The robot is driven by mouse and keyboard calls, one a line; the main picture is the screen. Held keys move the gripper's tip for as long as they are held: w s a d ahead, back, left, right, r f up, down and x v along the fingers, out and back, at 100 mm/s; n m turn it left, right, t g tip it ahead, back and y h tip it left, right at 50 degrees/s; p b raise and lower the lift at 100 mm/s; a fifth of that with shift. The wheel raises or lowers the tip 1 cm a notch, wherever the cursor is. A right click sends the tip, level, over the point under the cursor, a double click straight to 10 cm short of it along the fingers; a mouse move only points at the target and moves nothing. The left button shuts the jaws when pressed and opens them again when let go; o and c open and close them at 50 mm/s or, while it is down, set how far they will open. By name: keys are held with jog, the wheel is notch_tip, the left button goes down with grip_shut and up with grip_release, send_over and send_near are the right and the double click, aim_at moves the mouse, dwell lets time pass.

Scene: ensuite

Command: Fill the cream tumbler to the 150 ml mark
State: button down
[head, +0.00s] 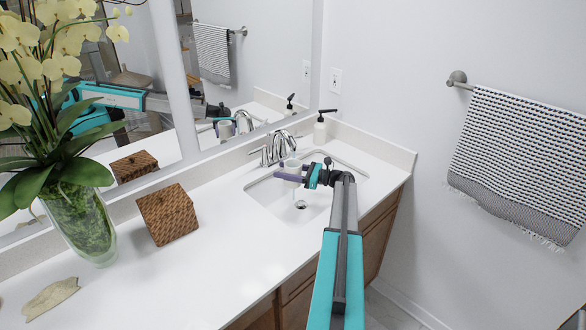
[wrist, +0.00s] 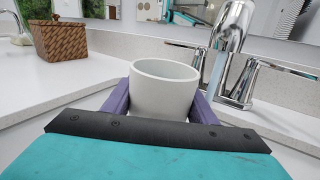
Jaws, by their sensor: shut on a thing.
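The cream tumbler (head: 292,167) is held upright over the sink basin (head: 268,200), close to the faucet (head: 283,143). My gripper (head: 289,174) is shut on it, with one purple finger on each side. In the wrist view the tumbler (wrist: 163,92) stands between the fingers of my gripper (wrist: 161,98). Its rim looks level, and the water level and any mark are hidden. The chrome faucet (wrist: 229,38) rises just behind and right of the tumbler. A bluish strip beside the spout may be water; I cannot tell whether it enters the tumbler.
A soap dispenser (head: 320,129) stands behind the sink at the back corner. A woven box (head: 167,214) and a glass vase of orchids (head: 88,215) stand on the counter to the left. A faucet handle (wrist: 248,80) is right of the tumbler. The mirror runs along the back.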

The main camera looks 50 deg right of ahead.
jog(key=shift+s+a, duration=0.95)
jog(key=shift+a, duration=0.1)
jog(key=s+a+r+p, duration=0.2)
jog(key=r+p, duration=0.3)
jog(key=r, duration=0.5)
jog(key=shift+s+a+r, duration=0.3)
jog(key=shift+a, duration=0.2)
jog(key=shift+s, duration=0.1)
dwell(0.7)
